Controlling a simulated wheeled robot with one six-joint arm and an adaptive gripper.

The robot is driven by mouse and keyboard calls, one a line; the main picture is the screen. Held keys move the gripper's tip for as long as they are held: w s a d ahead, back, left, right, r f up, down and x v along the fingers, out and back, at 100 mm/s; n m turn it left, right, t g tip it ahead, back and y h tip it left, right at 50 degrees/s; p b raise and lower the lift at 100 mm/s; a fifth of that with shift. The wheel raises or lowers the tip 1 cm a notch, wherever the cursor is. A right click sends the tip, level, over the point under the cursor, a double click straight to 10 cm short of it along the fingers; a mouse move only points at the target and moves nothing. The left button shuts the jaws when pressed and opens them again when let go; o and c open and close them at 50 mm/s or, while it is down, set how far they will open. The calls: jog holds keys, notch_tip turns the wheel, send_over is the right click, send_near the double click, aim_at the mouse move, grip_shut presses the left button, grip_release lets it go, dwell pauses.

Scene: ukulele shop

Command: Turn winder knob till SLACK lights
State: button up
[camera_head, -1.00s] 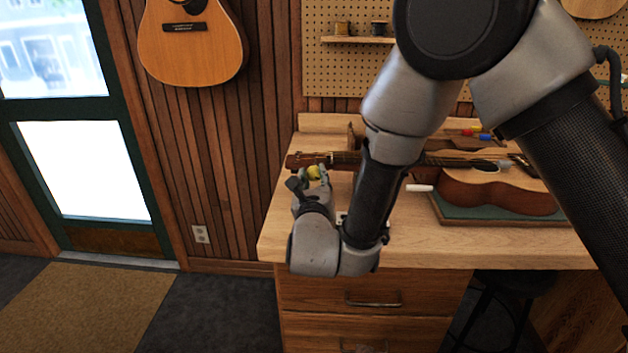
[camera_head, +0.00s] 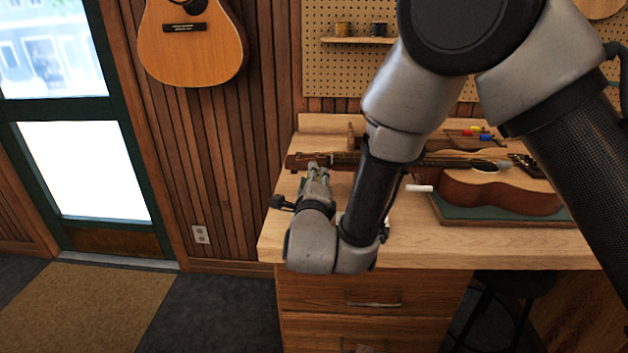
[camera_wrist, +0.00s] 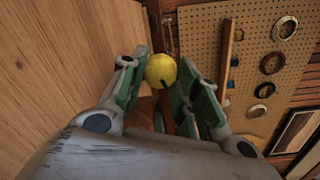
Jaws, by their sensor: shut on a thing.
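The winder knob (camera_wrist: 161,71) is yellow and round with a small dark mark, and it sits between my fingertips in the wrist view. My gripper (camera_wrist: 162,84) is shut on it, with green-padded fingers on both sides. In the head view my gripper (camera_head: 317,172) is at the headstock end of a ukulele (camera_head: 500,199) lying on the bench, and its fingers hide the knob. The instrument's body rests on a green-topped stand (camera_head: 500,214). I cannot make out a SLACK light in either view.
The wooden bench top (camera_head: 415,250) is clear in front of the instrument. A white stick-like object (camera_head: 419,188) lies beside its body. A pegboard (camera_head: 340,70) with a small shelf (camera_head: 357,40) is behind. A guitar (camera_head: 192,45) hangs on the wall at left.

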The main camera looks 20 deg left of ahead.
jog(key=n, duration=0.4)
jog(key=shift+a, duration=0.1)
jog(key=shift+n+h, duration=0.3)
jog(key=shift+n, duration=2.4)
jog(key=o, duration=1)
jog(key=shift+o, duration=0.2)
jog(key=shift+s, duration=0.15)
jog(key=v, duration=1.1)
jog(key=shift+s, duration=0.4)
